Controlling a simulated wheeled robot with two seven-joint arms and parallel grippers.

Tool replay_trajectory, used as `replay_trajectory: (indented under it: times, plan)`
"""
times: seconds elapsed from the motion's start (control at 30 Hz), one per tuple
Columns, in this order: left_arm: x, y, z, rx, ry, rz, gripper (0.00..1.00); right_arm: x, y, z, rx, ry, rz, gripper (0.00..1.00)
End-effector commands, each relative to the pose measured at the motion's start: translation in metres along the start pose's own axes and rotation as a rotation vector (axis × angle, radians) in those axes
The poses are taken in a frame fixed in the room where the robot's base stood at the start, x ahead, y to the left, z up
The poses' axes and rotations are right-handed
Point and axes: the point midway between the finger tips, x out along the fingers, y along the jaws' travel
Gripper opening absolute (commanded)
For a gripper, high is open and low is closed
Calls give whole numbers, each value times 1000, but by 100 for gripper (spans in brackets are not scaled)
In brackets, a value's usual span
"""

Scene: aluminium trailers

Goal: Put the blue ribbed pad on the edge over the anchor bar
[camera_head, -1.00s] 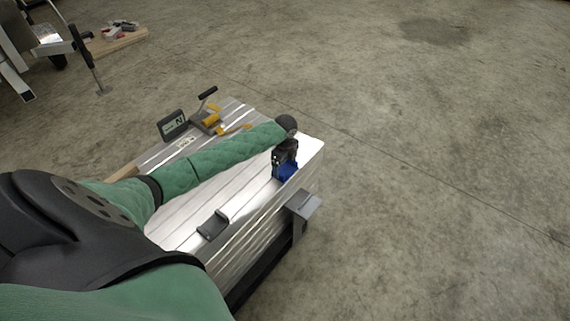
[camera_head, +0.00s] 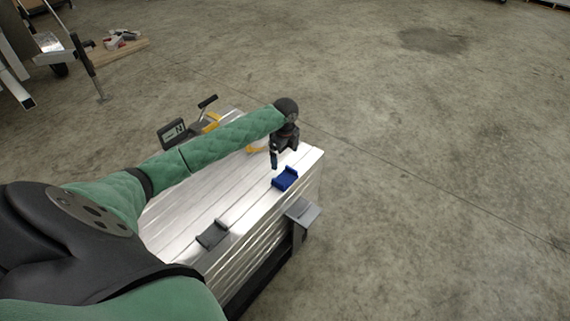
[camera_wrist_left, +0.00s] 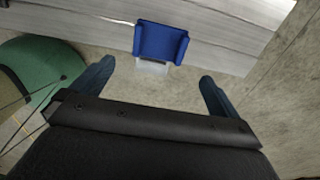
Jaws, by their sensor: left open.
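The blue ribbed pad (camera_head: 285,178) sits at the near long edge of the aluminium stack (camera_head: 190,212), close to its right end. It also shows in the left wrist view (camera_wrist_left: 161,42), on the panel edge directly above the grey bracket that sticks out below. That bracket, which looks like the anchor bar (camera_head: 302,212), projects from the side of the stack just below the pad. My left gripper (camera_head: 282,158) is above and slightly behind the pad, apart from it. In the wrist view its two fingers (camera_wrist_left: 157,88) are spread and empty. My right gripper is not in view.
A dark grey pad (camera_head: 212,235) lies on the same near edge, further left. A display box (camera_head: 172,132) and a winch-like tool with a black handle (camera_head: 207,101) stand at the far side. Open concrete floor lies right of the stack.

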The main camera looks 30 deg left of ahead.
Motion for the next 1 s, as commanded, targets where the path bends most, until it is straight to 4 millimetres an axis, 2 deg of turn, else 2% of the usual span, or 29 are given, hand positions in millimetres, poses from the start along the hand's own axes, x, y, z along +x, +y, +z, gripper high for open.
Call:
replay_trajectory:
  times: [0.1, 0.23, 0.37, 0.47, 0.57, 0.67, 0.8, 1.0]
  plan:
    - [-13, -1, 0, 1, 0, -3, 100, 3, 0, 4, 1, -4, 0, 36]
    - [-20, 0, 0, 0, 0, -1, 100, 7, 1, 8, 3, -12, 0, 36]
    - [-21, 0, 0, -1, 1, 0, 100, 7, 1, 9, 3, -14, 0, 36]
    - [-13, 3, -8, -7, 6, -2, 100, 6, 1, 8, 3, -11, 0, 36]
    - [8, 13, -32, -32, 22, -11, 100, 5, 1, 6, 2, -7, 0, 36]
    - [40, 31, -72, -83, 51, -28, 100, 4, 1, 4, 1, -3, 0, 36]
    - [84, 65, -133, -184, 106, -57, 100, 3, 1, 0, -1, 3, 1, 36]
    - [129, 120, -215, -355, 200, -92, 100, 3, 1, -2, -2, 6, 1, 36]
